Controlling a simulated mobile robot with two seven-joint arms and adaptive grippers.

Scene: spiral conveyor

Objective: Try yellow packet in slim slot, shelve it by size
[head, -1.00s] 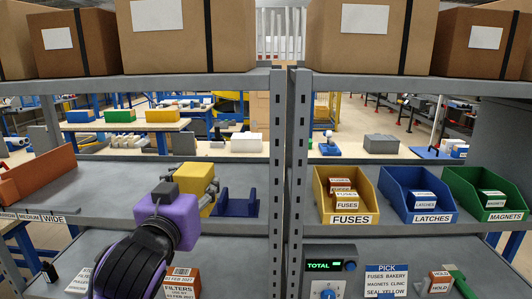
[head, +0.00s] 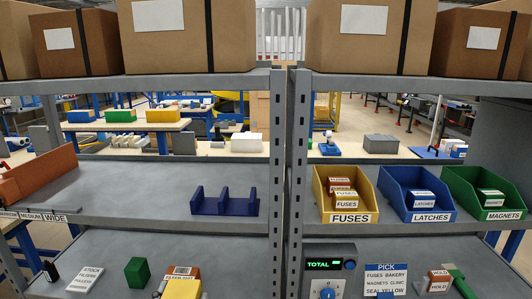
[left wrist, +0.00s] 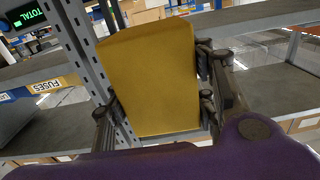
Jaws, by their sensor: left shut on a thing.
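The yellow packet (left wrist: 150,80) fills the middle of the left wrist view, between the two dark fingers of my left gripper (left wrist: 158,95), which is shut on it. In the head view only a yellow piece (head: 193,289) shows at the bottom edge, probably this packet. The left gripper itself is out of the head view. A dark blue slotted holder (head: 224,205) with upright dividers stands empty on the middle left shelf. An orange-brown bin (head: 38,176) stands at far left above labels, with MEDIUM and WIDE readable. My right gripper is not in view.
A green block (head: 138,272), a FILTERS box (head: 183,273) and a white card (head: 85,279) are on the lower left shelf. A grey post (head: 288,160) divides the bays. FUSES (head: 350,218), LATCHES and MAGNETS bins stand right. The shelf left of the holder is clear.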

